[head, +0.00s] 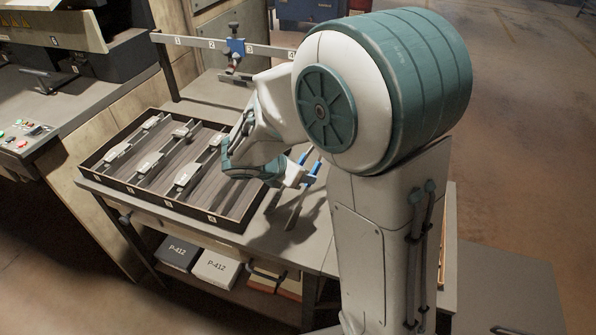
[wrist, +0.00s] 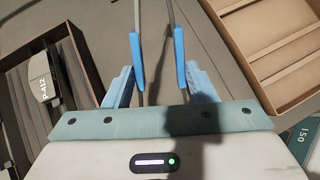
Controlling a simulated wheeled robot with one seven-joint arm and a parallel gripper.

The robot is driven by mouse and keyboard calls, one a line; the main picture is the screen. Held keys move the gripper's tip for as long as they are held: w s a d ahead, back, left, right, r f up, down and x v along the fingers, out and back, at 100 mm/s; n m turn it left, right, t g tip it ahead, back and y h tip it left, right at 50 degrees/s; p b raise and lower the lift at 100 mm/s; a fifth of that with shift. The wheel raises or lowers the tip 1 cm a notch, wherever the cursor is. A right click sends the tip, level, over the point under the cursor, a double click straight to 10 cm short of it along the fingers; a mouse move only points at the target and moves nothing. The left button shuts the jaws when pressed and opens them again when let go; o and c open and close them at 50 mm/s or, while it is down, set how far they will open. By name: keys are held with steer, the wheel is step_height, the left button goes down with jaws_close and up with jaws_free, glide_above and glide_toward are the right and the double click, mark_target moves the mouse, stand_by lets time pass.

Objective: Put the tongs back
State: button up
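The tongs show in the wrist view as two grey metal legs with blue sleeves (wrist: 180,58). In the head view the blue sleeves (head: 313,171) and legs angle down toward the bench top right of the tray. My gripper (wrist: 160,72) has its blue ribbed fingers against the outer sides of the sleeves, one on each side, so it appears shut on the tongs. My arm hides part of the gripper in the head view. The far ends of the legs run out of the wrist view. Whether they touch the bench is unclear.
A dark-rimmed tray (head: 170,204) with several brake shoes in lanes lies left of my gripper. Behind it stands a numbered rail (head: 200,43) with a blue fitting (head: 237,47). A brown slotted box (wrist: 259,60) is at right in the wrist view. P-412 boxes (head: 215,268) sit below the bench.

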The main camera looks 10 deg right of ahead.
steer(key=shift+f, duration=0.2)
steer(key=o, duration=0.5)
steer(key=shift+r, duration=0.1)
steer(key=shift+r, duration=0.1)
